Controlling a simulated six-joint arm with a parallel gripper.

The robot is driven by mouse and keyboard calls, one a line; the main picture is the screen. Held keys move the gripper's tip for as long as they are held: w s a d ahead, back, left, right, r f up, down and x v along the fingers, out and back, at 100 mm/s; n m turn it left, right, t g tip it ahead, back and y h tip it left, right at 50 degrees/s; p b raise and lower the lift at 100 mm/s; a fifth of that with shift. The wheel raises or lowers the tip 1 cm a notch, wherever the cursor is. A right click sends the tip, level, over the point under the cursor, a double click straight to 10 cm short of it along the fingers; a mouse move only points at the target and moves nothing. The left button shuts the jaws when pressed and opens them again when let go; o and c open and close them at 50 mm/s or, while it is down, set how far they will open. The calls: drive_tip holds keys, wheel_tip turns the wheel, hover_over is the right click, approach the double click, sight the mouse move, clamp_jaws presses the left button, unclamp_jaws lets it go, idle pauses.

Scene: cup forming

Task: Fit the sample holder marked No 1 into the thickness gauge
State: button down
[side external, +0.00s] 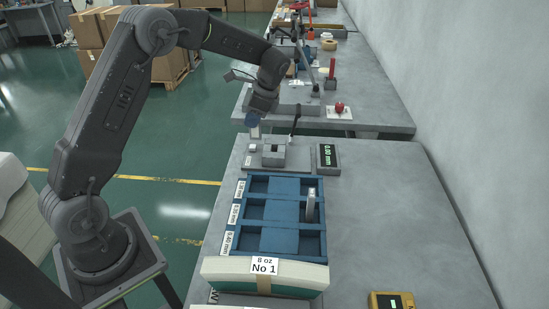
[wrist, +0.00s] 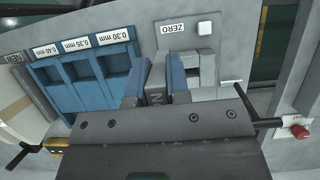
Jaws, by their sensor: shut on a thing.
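My gripper (side external: 254,122) is shut on a grey sample holder (wrist: 155,98); its blue fingers (wrist: 156,86) press on both sides of it. Part of a dark marking starting with "N" shows on the holder; the rest is hidden. The thickness gauge (side external: 273,155) is a grey block with a slot on a plate, and its display (side external: 328,156) reads 0.00 mm. In the side view the held holder (side external: 254,133) is above and just left of the gauge. In the wrist view the gauge (wrist: 196,68) is right of the fingers. I see no contact between them.
A blue tray (side external: 268,213) has compartments labelled 0.30, 0.35 and 0.40 mm. Another grey holder (side external: 310,205) stands upright on its right side. A banded stack labelled "8 oz No 1" (side external: 265,265) is in front. A red button (side external: 339,107) is behind. The right tabletop is mostly clear.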

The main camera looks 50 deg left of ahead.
drive_tip(key=s+a+n+h, duration=0.1)
drive_tip(key=a+n+h, duration=0.45)
drive_tip(key=n, duration=1.25)
hover_over(274, 141)
drive_tip(key=s+d, duration=0.3)
wheel_tip(274, 141, down, 6)
drive_tip(key=shift+w+d+f+h, duration=0.1)
drive_tip(key=shift+f+h, duration=0.15)
drive_tip(key=shift+f, duration=0.7)
drive_tip(key=shift+w+d+f+h, duration=0.1)
drive_tip(key=shift+f+h, duration=0.1)
drive_tip(key=shift+f, duration=0.75)
drive_tip(key=shift+f, duration=0.15)
drive_tip(key=c, duration=1.1)
unclamp_jaws()
